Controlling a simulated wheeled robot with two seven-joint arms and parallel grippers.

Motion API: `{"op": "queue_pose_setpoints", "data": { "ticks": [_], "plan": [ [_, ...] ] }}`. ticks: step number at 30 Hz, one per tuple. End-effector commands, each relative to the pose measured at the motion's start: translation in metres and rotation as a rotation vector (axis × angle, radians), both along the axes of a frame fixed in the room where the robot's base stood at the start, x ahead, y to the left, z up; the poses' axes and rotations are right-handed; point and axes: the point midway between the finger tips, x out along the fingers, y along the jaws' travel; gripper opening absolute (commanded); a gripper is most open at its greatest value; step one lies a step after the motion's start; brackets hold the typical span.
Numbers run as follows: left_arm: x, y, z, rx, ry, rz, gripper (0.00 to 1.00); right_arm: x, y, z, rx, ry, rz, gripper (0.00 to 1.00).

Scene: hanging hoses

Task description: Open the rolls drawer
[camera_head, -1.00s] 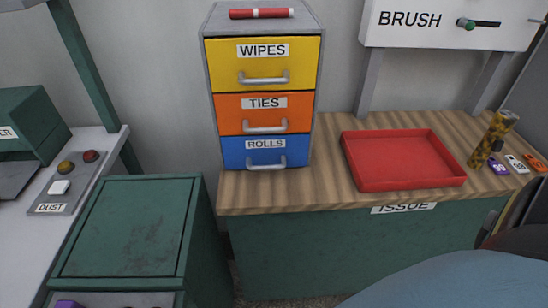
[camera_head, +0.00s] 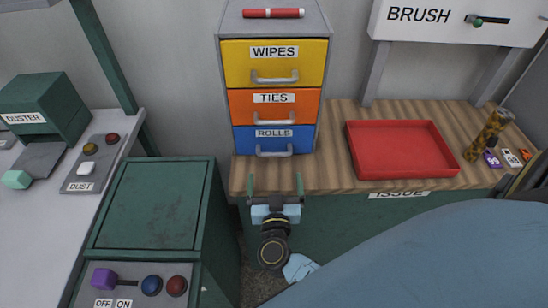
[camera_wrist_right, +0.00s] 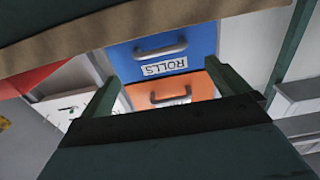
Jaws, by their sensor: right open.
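The blue rolls drawer (camera_head: 275,139) is the lowest of three drawers in a grey cabinet (camera_head: 226,100) on the wooden counter. It looks shut, with a grey bar handle (camera_head: 274,151) below its label. My right gripper (camera_head: 276,184) is open and empty, in front of the counter's edge and below the drawer, its two green fingers pointing at the cabinet. In the right wrist view the drawer (camera_wrist_right: 165,50) appears upside down beyond the open fingers, with its handle (camera_wrist_right: 160,50) clear of them. My left gripper is not in view.
Above are the orange ties drawer (camera_head: 275,105) and yellow wipes drawer (camera_head: 275,64). A red tray (camera_head: 403,148) sits on the counter (camera_head: 335,170) at right. A green cabinet (camera_head: 150,205) stands at left. The counter edge lies close to my right gripper.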

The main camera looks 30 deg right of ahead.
Motion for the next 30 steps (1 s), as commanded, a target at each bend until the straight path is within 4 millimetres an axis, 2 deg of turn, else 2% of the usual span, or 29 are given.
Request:
{"op": "queue_pose_setpoints", "data": {
  "ticks": [3, 10, 15, 24, 25, 30],
  "plan": [
    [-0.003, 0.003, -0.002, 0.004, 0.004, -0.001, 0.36, 0.024, -0.015, 0.001, -0.003, -0.003, 0.0, 1.0],
    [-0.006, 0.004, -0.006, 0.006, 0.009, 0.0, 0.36, 0.057, -0.034, 0.0, -0.003, -0.001, 0.002, 1.0],
    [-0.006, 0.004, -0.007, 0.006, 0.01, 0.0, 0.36, 0.067, -0.041, 0.0, -0.001, 0.0, 0.001, 1.0],
    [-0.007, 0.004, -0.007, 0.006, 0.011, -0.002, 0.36, 0.069, -0.042, 0.0, -0.001, 0.001, 0.002, 1.0],
    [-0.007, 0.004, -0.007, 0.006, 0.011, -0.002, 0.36, 0.069, -0.042, 0.0, -0.001, 0.001, 0.002, 0.99],
    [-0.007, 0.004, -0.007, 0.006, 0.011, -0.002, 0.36, 0.069, -0.042, 0.0, -0.001, 0.001, 0.002, 0.76]
  ]
}}
